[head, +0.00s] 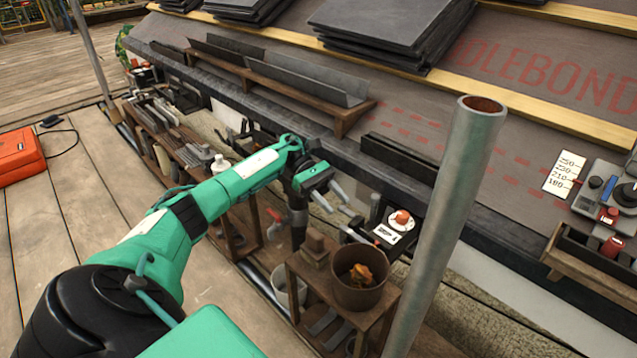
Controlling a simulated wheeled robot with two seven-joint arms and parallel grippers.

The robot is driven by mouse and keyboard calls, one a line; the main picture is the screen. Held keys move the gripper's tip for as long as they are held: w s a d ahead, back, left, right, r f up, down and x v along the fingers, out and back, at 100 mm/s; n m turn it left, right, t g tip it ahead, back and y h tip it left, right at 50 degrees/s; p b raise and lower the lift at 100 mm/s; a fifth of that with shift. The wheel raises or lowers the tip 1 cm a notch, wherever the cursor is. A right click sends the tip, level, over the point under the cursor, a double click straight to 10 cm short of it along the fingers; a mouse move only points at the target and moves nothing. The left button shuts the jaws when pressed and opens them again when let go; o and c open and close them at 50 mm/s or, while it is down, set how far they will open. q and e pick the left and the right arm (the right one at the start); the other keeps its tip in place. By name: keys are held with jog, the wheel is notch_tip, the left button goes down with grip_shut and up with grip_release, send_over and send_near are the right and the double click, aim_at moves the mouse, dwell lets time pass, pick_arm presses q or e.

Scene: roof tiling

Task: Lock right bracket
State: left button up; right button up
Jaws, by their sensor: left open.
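My left arm reaches in from the bottom left. Its gripper (333,200) is open, with two grey fingers pointing down and right and nothing seen between them. It is over the shelving along the roof's lower edge. Just right of the fingers is a dark panel with a red-orange knob (402,218) on a white disc and a white label below it. The gripper looks apart from it. I cannot tell for certain which part is the right bracket or its lock. My right gripper is out of view.
A grey-green upright pole (445,225) stands right of the panel. A brown bucket (360,277) sits on a wooden stand below the gripper. Slate stacks (390,28) lie on the roof. A grey device (608,188) is at far right. The plank floor (75,205) at left is mostly clear.

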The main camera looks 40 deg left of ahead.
pick_arm(q)
jog(key=shift+p+v, duration=0.4)
jog(key=shift+v, duration=5.9)
